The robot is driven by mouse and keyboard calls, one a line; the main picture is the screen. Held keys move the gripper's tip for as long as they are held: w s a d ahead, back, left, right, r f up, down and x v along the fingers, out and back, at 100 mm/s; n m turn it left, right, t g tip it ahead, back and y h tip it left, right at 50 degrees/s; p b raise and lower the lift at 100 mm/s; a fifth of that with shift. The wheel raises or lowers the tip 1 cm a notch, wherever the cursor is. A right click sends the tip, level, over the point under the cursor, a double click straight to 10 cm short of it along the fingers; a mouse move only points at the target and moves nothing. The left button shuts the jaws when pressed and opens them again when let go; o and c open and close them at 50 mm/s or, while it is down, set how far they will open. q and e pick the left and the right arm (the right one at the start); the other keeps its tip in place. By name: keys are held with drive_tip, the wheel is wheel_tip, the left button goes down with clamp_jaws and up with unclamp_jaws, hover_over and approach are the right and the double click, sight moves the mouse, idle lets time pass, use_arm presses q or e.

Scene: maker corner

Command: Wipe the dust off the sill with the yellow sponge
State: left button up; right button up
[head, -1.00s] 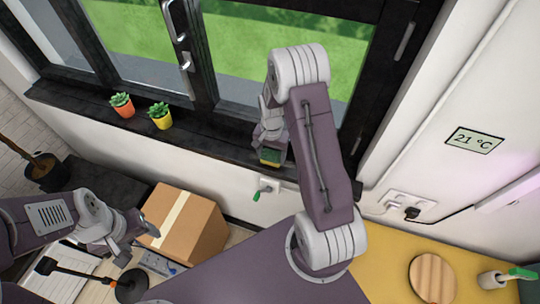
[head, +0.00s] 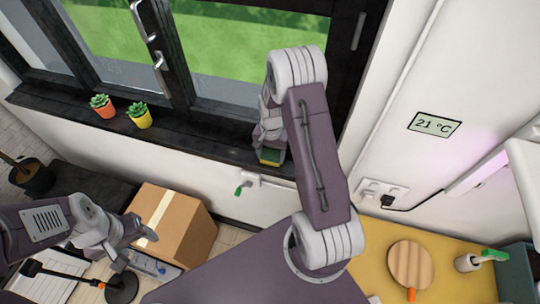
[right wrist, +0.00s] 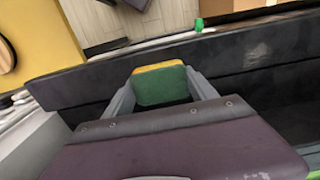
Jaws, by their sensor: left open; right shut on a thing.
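The yellow sponge (head: 270,157) has a green face. My right gripper (head: 268,148) is shut on it at the dark window sill (head: 195,138), near the sill's right part. In the right wrist view the sponge (right wrist: 160,86) sits between the two grey fingers, over the dark sill (right wrist: 250,60). I cannot tell whether it touches the surface. My left gripper (head: 132,243) is open and empty, low at the left by the cardboard box, away from the sill.
An orange pot (head: 104,109) and a yellow pot (head: 141,120) with plants stand on the sill, left of the sponge. A cardboard box (head: 180,218) is below. A green-handled valve (head: 242,187) sits on the wall under the sill. The sill between yellow pot and sponge is clear.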

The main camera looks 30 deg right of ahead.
sight(275, 155)
drive_tip(key=shift+s+d, duration=0.3)
drive_tip(key=r, duration=0.1)
drive_tip(key=r+p, duration=0.2)
drive_tip(key=shift+s+d, duration=0.15)
drive_tip(key=shift+d, duration=0.1)
drive_tip(key=shift+w+a+r+p, duration=0.15)
drive_tip(key=shift+a+r+p, duration=0.05)
drive_tip(key=shift+r+p, duration=0.3)
drive_tip(key=shift+w+a+r+p, duration=0.1)
drive_tip(key=shift+a+r+p, duration=0.05)
drive_tip(key=shift+r+p, duration=0.35)
drive_tip(key=shift+r, duration=0.4)
drive_tip(key=shift+s+d+r+p, duration=0.1)
drive_tip(key=shift+r+p, duration=0.45)
drive_tip(key=shift+r, duration=0.05)
drive_tip(key=shift+s+d+r+p, duration=0.1)
drive_tip(key=shift+r+p, duration=0.45)
drive_tip(key=shift+w+a, duration=0.1)
drive_tip(key=shift+a, duration=0.05)
drive_tip(key=shift+f, duration=0.15)
